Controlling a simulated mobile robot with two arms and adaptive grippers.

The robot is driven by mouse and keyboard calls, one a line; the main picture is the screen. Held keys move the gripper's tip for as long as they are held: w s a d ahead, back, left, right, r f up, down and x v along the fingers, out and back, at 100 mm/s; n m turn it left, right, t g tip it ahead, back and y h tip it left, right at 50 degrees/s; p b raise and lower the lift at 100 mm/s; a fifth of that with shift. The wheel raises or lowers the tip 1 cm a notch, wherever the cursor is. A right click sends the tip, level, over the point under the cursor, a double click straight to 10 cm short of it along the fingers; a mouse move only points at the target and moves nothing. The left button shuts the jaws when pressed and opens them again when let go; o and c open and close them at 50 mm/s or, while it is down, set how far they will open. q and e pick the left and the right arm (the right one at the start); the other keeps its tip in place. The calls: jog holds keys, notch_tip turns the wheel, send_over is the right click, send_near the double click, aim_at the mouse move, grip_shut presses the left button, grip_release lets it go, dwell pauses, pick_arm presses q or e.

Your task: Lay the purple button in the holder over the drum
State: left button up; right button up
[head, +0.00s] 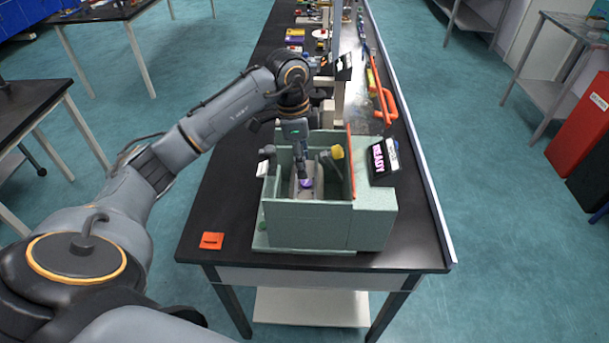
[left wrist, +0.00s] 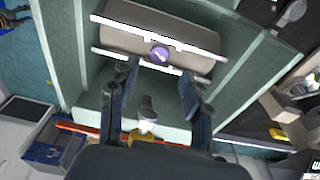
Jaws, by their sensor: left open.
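The purple button (left wrist: 160,54) is a small disc with a pale mark on it. In the head view the button (head: 306,184) shows as a purple spot inside the pale green machine (head: 310,222). My left gripper (left wrist: 159,74) is open, its two fingers apart on either side below the button, not touching it. My right gripper is not in view.
The machine's walls surround my left gripper closely. A yellow-knobbed lever (head: 337,152) and an orange-red panel edge (head: 351,165) stand to its right. A screen reading READY (head: 383,158) sits further right. An orange tag (head: 212,241) lies on the black bench (head: 225,205).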

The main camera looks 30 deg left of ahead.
pick_arm(q)
notch_tip(320, 180, up, 7)
jog(key=b, duration=0.1)
jog(key=shift+s+a, duration=0.25)
jog(key=shift+a, duration=0.1)
jog(key=shift+f, duration=0.2)
